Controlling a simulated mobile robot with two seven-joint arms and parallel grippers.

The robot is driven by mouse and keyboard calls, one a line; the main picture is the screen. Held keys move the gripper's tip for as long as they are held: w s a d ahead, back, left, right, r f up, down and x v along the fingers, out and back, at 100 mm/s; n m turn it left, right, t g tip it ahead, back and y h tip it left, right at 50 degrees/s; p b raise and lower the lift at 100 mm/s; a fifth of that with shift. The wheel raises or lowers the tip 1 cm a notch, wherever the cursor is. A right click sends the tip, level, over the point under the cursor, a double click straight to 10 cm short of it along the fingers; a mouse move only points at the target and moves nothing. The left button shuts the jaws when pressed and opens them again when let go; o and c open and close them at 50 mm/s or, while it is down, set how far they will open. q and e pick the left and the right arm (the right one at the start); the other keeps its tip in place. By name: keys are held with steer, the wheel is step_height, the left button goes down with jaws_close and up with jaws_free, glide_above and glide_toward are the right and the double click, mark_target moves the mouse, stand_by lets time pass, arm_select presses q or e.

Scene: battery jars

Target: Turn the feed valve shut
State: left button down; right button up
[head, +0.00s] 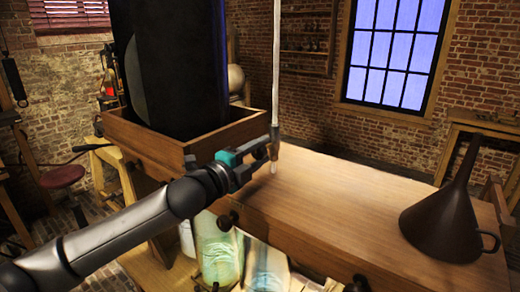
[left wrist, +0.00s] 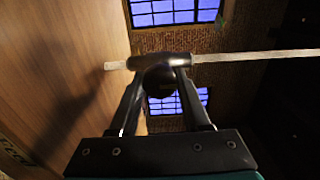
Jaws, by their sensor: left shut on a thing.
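The feed valve (head: 273,150) is a small brownish fitting low on a thin, pale upright tube (head: 276,70), just above the bench top. My left gripper (head: 266,153) reaches it from the left. In the left wrist view, the two fingers close in on either side of the valve's dark round knob (left wrist: 160,80). Behind the knob is the dark valve body, with the pale tube (left wrist: 250,56) running out of both sides. The left gripper is shut on the valve. The exact finger contact is dark and hard to make out. My right gripper is not in view.
The wooden bench top (head: 340,190) is mostly bare. A dark funnel (head: 443,220) stands at its right end. A tall black cylinder (head: 190,60) stands in a raised wooden tray (head: 215,138) behind my left arm. Glass jars (head: 218,250) stand below the bench.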

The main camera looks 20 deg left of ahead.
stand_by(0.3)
arm_select(q)
steer(key=shift+c, duration=2)
jaws_free()
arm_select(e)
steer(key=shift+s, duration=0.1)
